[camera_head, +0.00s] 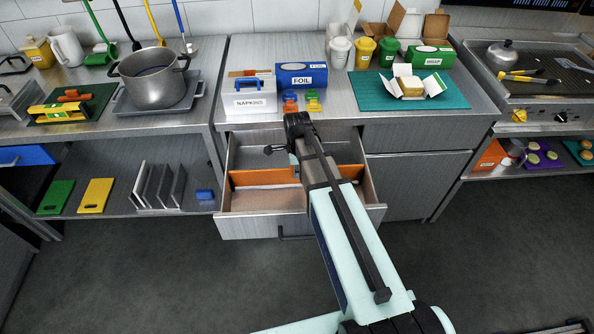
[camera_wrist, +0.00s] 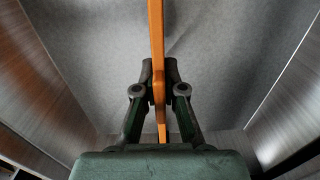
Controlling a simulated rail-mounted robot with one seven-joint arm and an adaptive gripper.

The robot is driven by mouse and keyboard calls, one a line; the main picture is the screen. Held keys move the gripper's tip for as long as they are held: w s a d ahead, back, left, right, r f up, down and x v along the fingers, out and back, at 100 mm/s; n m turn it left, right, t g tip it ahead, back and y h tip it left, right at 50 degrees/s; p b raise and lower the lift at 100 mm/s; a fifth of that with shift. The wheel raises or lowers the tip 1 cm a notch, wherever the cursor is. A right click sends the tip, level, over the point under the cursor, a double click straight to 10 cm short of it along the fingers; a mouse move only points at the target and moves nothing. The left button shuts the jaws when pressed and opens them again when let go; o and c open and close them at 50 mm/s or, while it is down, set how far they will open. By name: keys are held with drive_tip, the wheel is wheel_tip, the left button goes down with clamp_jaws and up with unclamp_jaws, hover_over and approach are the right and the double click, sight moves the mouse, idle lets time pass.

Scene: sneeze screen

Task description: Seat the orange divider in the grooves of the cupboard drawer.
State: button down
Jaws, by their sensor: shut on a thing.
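The orange divider (camera_head: 258,177) stands on edge across the open cupboard drawer (camera_head: 268,226) in the head view. In the wrist view the divider (camera_wrist: 157,40) is a thin upright strip running between the fingers. My gripper (camera_wrist: 159,88) is shut on the divider from above. My arm hides the gripper and the middle of the divider in the head view. The drawer's grey floor and both side walls show in the wrist view. I cannot tell whether the divider's ends sit in the grooves.
Above the drawer, the counter (camera_head: 325,112) holds a napkin box (camera_head: 249,100), a blue foil box (camera_head: 301,76) and a teal mat (camera_head: 445,99). A closed cupboard front (camera_head: 415,185) is right of the drawer. The floor before the drawer is clear.

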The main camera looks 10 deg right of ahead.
drive_tip(key=shift+f, duration=0.5)
drive_tip(key=shift+r+p, duration=0.3)
drive_tip(key=shift+r, duration=0.05)
idle(3.5)
drive_tip(key=c, duration=1.2)
unclamp_jaws()
drive_tip(key=shift+r, duration=0.1)
drive_tip(key=shift+r+p, duration=2.2)
drive_tip(key=shift+r, duration=1.2)
